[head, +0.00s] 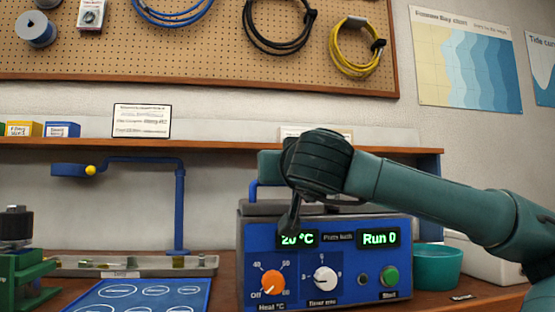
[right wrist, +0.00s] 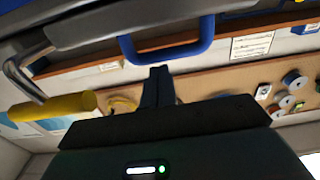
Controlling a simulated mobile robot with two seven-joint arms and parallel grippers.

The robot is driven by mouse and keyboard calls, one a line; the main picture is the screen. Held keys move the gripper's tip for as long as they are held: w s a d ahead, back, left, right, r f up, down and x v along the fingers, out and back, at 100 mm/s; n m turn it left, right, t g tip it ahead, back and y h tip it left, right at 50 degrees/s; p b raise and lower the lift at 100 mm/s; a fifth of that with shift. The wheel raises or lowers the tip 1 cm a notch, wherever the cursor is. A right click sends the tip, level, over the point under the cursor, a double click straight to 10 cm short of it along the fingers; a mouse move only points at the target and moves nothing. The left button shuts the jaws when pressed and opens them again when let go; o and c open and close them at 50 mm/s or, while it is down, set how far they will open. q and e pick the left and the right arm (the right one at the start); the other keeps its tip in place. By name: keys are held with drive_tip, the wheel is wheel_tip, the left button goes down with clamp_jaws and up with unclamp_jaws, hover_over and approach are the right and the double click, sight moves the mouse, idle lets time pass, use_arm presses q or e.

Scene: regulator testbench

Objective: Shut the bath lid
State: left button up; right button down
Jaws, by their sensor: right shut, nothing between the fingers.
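The bath (head: 340,262) is a blue box with a green-lit display, an orange heat knob and a white timer knob. A flat grey piece (head: 262,207) shows along its top, partly hidden by my arm; I cannot tell how far the lid stands open. A blue handle (head: 254,190) shows behind my right gripper (head: 290,226), which points down in front of the bath's upper front edge. In the right wrist view a blue loop handle (right wrist: 170,52) is just beyond the dark, closed fingertips (right wrist: 158,72); contact is unclear. My left gripper is not in view.
A blue post with a side arm and yellow ball (head: 90,170) stands left of the bath. A grey tray (head: 130,268) and green fixture (head: 20,262) are further left. A teal bowl (head: 436,266) stands right of the bath. A shelf (head: 220,145) runs behind.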

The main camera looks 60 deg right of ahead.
wheel_tip(320, 180, up, 4)
drive_tip(key=shift+f+p, duration=0.1)
drive_tip(key=shift+p, duration=0.95)
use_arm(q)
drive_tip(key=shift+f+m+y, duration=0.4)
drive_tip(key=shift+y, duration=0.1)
use_arm(e)
drive_tip(key=f+v, duration=0.1)
drive_tip(key=v, duration=0.8)
drive_tip(key=shift+s+a+f, duration=0.15)
drive_tip(key=shift+s+f, duration=0.05)
drive_tip(key=shift+f, duration=0.2)
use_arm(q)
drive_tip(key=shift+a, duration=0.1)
